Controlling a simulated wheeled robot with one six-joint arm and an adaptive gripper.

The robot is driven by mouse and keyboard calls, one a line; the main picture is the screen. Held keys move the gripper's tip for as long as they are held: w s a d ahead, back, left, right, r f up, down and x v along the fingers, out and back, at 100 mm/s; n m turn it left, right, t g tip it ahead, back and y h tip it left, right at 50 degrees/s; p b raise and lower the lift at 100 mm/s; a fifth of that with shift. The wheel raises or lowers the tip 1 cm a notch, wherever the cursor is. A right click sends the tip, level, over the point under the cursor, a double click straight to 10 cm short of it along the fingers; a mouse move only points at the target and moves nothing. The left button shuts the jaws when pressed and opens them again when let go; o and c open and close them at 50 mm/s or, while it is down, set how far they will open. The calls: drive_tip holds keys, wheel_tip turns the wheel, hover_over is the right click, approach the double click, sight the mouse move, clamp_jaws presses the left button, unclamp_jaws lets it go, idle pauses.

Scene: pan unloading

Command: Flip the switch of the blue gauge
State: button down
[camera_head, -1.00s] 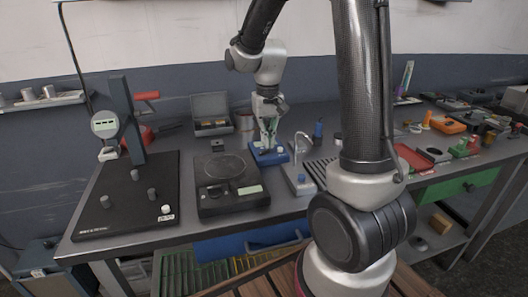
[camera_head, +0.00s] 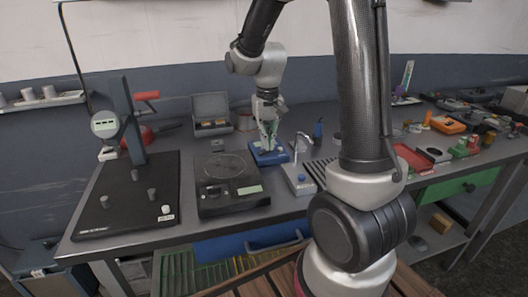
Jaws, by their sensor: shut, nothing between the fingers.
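The blue gauge (camera_head: 257,159) is a small blue box on the grey workbench, right of the black scale. A small light-coloured part shows on its top, but the switch itself is too small to make out. My gripper (camera_head: 268,148) points down with its fingertips at the top of the blue gauge and hides part of it. The fingers are shut with nothing between them. I cannot tell whether the tips touch the gauge.
A black scale (camera_head: 228,200) stands left of the gauge, and a grey device with a curved metal spout (camera_head: 299,185) stands close on its right. A dial stand (camera_head: 90,215) is at far left. An open grey case (camera_head: 212,129) lies behind.

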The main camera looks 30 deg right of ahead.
drive_tip(key=shift+f, duration=0.85)
idle(0.3)
drive_tip(key=shift+r, duration=3.55)
